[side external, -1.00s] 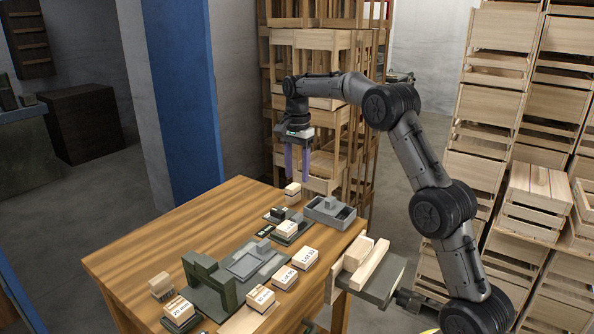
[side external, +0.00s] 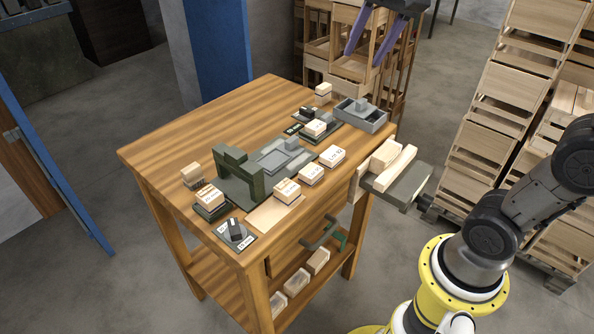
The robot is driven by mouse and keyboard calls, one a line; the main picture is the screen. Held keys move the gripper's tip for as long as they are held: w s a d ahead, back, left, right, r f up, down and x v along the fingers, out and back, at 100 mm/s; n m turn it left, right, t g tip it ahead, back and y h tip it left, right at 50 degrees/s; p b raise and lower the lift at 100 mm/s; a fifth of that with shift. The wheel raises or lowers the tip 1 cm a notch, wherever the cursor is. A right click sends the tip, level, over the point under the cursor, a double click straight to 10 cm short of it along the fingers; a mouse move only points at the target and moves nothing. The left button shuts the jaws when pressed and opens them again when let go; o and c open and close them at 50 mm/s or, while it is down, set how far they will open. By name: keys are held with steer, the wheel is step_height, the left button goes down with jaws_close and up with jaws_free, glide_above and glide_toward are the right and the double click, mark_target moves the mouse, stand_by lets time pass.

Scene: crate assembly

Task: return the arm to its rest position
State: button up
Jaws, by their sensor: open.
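My gripper (side external: 363,60) shows at the top edge of the side external view, with only its two long purple fingers and a dark part of its body in frame. The fingers point down, stand apart and hold nothing. They hang in the air above and beyond the far right corner of the wooden table (side external: 225,123), clear of everything on it. The middle of my arm is cut off by the top and right edges of the frame.
The table carries a dark green fixture (side external: 238,172), a grey tray (side external: 372,122) and several small labelled wooden blocks. A side shelf (side external: 408,186) holds wooden strips. Crate racks (side external: 525,60) stand at the right, and another rack is behind the table.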

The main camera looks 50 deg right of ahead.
steer(key=s+a+f+n+t, duration=0.1)
steer(key=s+a+f+n, duration=0.2)
steer(key=s+f+n, duration=0.8)
steer(key=shift+s+a+f, duration=0.2)
steer(key=shift+s+f, duration=0.65)
steer(key=shift+s, duration=0.5)
